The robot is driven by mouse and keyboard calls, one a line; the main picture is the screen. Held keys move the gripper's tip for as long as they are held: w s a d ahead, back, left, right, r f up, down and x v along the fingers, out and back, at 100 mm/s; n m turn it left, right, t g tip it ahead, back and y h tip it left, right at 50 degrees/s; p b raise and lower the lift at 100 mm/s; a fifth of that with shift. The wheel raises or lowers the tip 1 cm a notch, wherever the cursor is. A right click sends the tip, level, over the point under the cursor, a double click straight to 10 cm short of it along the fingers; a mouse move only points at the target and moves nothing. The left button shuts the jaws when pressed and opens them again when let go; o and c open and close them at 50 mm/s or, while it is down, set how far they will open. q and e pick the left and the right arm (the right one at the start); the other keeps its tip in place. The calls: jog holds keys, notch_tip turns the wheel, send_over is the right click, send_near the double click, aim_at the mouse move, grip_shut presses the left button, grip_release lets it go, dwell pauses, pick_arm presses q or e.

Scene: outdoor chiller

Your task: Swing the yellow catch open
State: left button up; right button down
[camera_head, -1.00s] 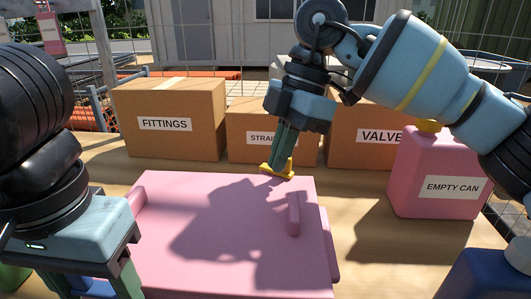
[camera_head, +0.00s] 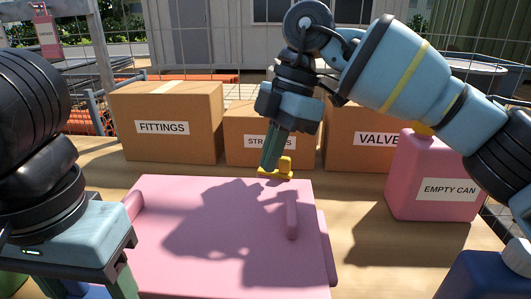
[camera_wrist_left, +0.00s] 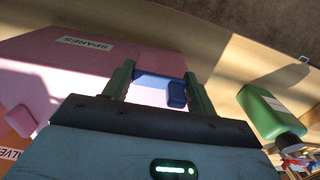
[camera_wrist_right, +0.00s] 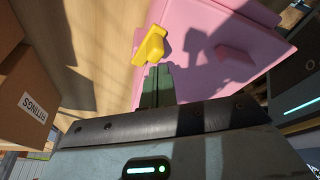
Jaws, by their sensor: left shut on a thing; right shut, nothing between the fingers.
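The yellow catch (camera_head: 286,166) sits at the far edge of the pink case lid (camera_head: 230,255). In the right wrist view the yellow catch (camera_wrist_right: 150,45) lies just beyond my fingertips. My right gripper (camera_head: 268,166) is shut and empty, pointing down at the catch's left part; I cannot tell if it touches. It also shows in the right wrist view (camera_wrist_right: 157,70). My left gripper (camera_wrist_left: 157,78) is shut on a blue catch (camera_wrist_left: 177,95) at the case's near side. In the head view the left gripper (camera_head: 95,289) is partly cut off at the bottom left.
Cardboard boxes marked FITTINGS (camera_head: 180,105), STRA... (camera_head: 245,148) and VALVE (camera_head: 350,155) stand behind the case. A pink EMPTY CAN (camera_head: 415,170) stands at the right. A green bottle (camera_wrist_left: 268,112) is beside the case in the left wrist view.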

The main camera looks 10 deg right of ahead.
jog(key=shift+s+a, duration=0.3)
jog(key=shift+s, duration=0.15)
jog(key=shift+s+a, duration=0.35)
jog(key=shift+s, duration=0.25)
jog(key=shift+s+a, duration=0.3)
jog(key=shift+s, duration=0.3)
jog(key=w+a+v, duration=0.1)
jog(key=w+v, duration=0.1)
jog(key=v, duration=0.7)
jog(key=shift+r, duration=0.5)
jog(key=c, duration=2.1)
grip_release()
jog(key=shift+a, duration=0.15)
